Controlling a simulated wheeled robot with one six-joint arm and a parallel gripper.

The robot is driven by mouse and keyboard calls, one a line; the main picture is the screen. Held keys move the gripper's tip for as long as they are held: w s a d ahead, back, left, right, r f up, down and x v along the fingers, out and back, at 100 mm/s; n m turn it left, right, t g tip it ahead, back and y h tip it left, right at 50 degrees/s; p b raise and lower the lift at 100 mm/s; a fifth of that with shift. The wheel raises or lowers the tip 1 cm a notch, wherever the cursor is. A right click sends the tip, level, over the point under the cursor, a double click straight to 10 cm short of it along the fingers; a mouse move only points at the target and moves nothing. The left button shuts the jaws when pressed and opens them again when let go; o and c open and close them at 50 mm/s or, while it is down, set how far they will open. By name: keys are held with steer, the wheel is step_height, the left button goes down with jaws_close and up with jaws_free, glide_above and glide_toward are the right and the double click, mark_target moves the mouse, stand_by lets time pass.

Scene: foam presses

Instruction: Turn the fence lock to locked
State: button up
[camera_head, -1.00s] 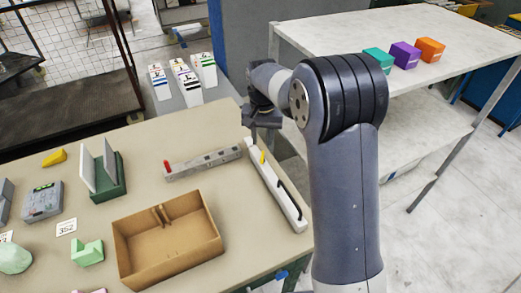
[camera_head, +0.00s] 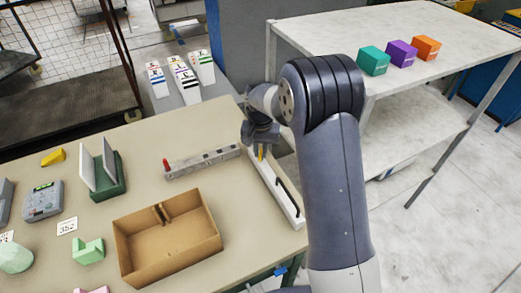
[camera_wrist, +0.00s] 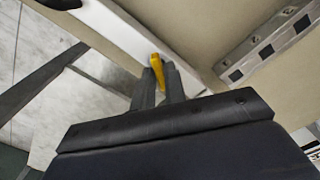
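A long white fence bar (camera_head: 277,190) lies along the right edge of the tan table, with a black handle (camera_head: 288,197) on its nearer part. A small yellow lever (camera_head: 261,152), which looks like the fence lock, stands near its far end. My gripper (camera_head: 259,140) is at this lever. In the wrist view, the yellow lever (camera_wrist: 157,72) shows between my two grey fingertips (camera_wrist: 160,80), with little or no gap at its sides. I cannot tell whether the fingers press on it. The lock's markings are not readable.
A grey rail with a red end (camera_head: 202,161) lies just left of the bar. An open cardboard box (camera_head: 128,250) stands nearer. A green stand with white plates (camera_head: 111,183) is further left. Beyond the table's right edge is a white bench (camera_head: 425,40) with coloured boxes.

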mark_target(260, 153)
jaws_close()
steer(key=shift+m, duration=0.3)
steer(key=m+b, duration=0.1)
steer(key=m, duration=0.2)
steer(key=shift+f+m+b, duration=0.1)
steer(key=shift+m+b, duration=0.2)
steer(key=shift+m, duration=0.1)
steer(key=m+b, duration=0.1)
steer(key=m, duration=0.5)
steer(key=shift+m, duration=0.3)
steer(key=shift+o, duration=2.3)
jaws_free()
step_height(260, 153, up, 11)
steer(key=b, duration=0.1)
